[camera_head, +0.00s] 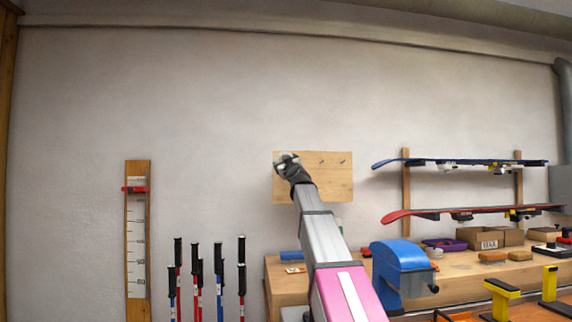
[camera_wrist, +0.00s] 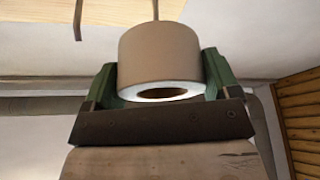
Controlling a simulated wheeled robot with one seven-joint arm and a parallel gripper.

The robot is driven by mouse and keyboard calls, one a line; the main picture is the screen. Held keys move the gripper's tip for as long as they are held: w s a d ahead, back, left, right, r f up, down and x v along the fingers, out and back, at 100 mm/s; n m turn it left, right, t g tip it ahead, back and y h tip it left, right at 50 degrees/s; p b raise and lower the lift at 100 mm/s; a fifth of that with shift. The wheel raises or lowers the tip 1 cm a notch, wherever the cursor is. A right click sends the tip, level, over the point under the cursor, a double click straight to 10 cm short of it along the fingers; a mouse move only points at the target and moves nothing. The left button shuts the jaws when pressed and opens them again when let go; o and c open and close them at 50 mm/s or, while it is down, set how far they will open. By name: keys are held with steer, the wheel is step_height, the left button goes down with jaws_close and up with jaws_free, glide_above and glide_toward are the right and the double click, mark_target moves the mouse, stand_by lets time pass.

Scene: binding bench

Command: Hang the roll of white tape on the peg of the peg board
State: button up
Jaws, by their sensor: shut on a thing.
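The roll of white tape (camera_wrist: 160,55) is gripped between the green-lined fingers of my gripper (camera_wrist: 160,75) in the wrist view, its open bore partly showing. The wooden peg board (camera_head: 330,186) is on the wall in the head view, and part of it (camera_wrist: 120,12) shows at the top of the wrist view. Two thin pegs (camera_head: 341,162) show on its upper part. My gripper (camera_head: 286,161) is in front of the board's upper left. In the wrist view a peg (camera_wrist: 155,9) meets the roll's top edge in the picture; I cannot tell whether it enters the bore.
A bench (camera_head: 460,284) with a blue machine (camera_head: 399,268) and boxes (camera_head: 490,238) is at the right. Two skis on a wall rack (camera_head: 407,190) are right of the board. Ski poles (camera_head: 195,275) stand below left.

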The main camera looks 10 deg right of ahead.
steer(key=w+f, duration=0.1)
steer(key=w, duration=0.5)
steer(key=shift+f, duration=0.15)
stand_by(0.5)
steer(key=shift+f, duration=0.1)
stand_by(0.5)
steer(key=o, duration=0.7)
steer(key=s, duration=1)
stand_by(0.6)
stand_by(0.4)
